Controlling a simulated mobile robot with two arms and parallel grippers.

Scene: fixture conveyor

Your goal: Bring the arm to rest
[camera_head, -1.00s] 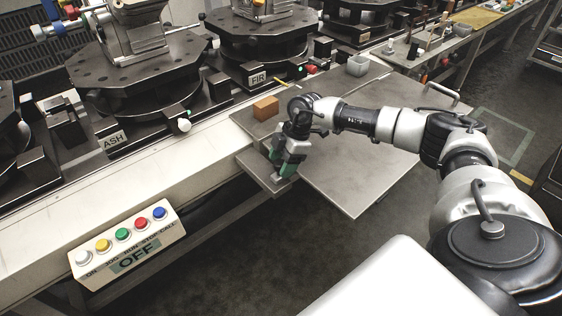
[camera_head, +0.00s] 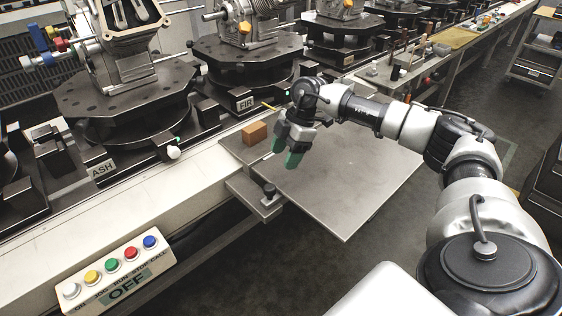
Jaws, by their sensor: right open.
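My right arm reaches in from the right over the grey metal plate (camera_head: 345,195). Its right gripper (camera_head: 285,158), with green fingertips, is open and empty. It hangs above the plate's left part, pointing down. A small dark knob (camera_head: 269,190) stands on a small ledge at the plate's near left corner, apart from the gripper. My left gripper is not in view.
An orange-brown block (camera_head: 255,133) sits left of the gripper. The conveyor carries fixtures labelled ASH (camera_head: 103,168) and FIR (camera_head: 245,103). A button panel (camera_head: 118,270) reading OFF is at the lower left. The plate's right part is clear.

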